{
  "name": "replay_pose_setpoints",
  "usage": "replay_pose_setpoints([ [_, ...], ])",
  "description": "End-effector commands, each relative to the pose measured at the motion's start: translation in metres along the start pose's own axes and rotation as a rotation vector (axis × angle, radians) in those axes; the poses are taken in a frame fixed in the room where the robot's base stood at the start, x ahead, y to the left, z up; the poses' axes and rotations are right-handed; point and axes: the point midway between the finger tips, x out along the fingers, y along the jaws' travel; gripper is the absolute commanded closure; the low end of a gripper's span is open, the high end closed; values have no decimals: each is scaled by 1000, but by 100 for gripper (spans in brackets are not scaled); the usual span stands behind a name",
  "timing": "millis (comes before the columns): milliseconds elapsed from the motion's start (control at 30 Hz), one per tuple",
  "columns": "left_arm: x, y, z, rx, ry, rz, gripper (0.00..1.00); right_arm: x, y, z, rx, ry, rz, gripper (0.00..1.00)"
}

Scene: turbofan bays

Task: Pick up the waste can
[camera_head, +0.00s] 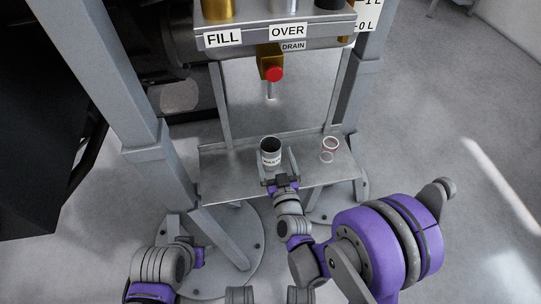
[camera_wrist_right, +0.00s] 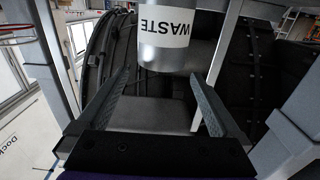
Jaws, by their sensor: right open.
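The waste can (camera_head: 270,146) is a small dark-mouthed grey cylinder with a white label. It stands upright on the lower metal shelf (camera_head: 230,181). In the right wrist view the can (camera_wrist_right: 151,55) shows its WASTE label at the top centre, in line with the gap between my fingers. My right gripper (camera_head: 276,153) is open, with one finger on each side of the can in the head view. I cannot tell whether either finger touches it.
A clear, red-rimmed cup (camera_head: 329,150) stands on the shelf right of the can. A brass valve with a red knob (camera_head: 274,74) hangs above, below the FILL, OVER and DRAIN labels. Grey posts (camera_head: 172,185) flank the shelf. Open floor lies to the right.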

Motion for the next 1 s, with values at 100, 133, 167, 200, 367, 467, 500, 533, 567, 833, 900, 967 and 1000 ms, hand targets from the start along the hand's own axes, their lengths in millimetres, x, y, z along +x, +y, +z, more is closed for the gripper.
replay_pose_setpoints([
  [100, 1, 0, 0, 0, 0, 0, 50, 9, 0, 2, 0, -1, 0, 0],
  [133, 2, 0, 1, 0, -1, 0, 50, 12, 0, 3, 0, -1, 0, 0],
  [167, 2, 0, 1, 0, -1, 0, 50, 16, 0, 5, 0, -1, 0, 0],
  [200, 4, 0, 1, 0, -1, 0, 50, 22, 0, 7, -1, -1, 0, 0],
  [367, 6, 0, 2, 0, -2, 0, 50, 46, -1, 10, 0, -1, 1, 0],
  [467, 6, 0, 2, 0, -2, 0, 50, 53, -1, 10, 0, -2, 0, 0],
  [500, 6, 0, 2, 0, -2, 0, 50, 55, -1, 10, 0, -2, 0, 0],
  [533, 6, 0, 2, 0, -2, 0, 50, 55, -1, 10, 0, -1, 0, 0],
  [567, 6, 0, 2, 0, -2, 0, 50, 55, -1, 9, 0, -1, 0, 0],
  [833, 6, 0, 2, 0, -2, 0, 50, 55, -1, 9, 0, -1, 0, 22],
  [900, 6, 0, 2, 0, -2, 0, 50, 55, -1, 9, 0, -1, 0, 34],
  [967, 6, 0, 2, 0, -2, 0, 50, 55, -1, 9, 0, -1, 0, 45],
  [1000, 6, 0, 2, 0, -2, 0, 50, 55, -1, 9, 0, -1, 0, 52],
])
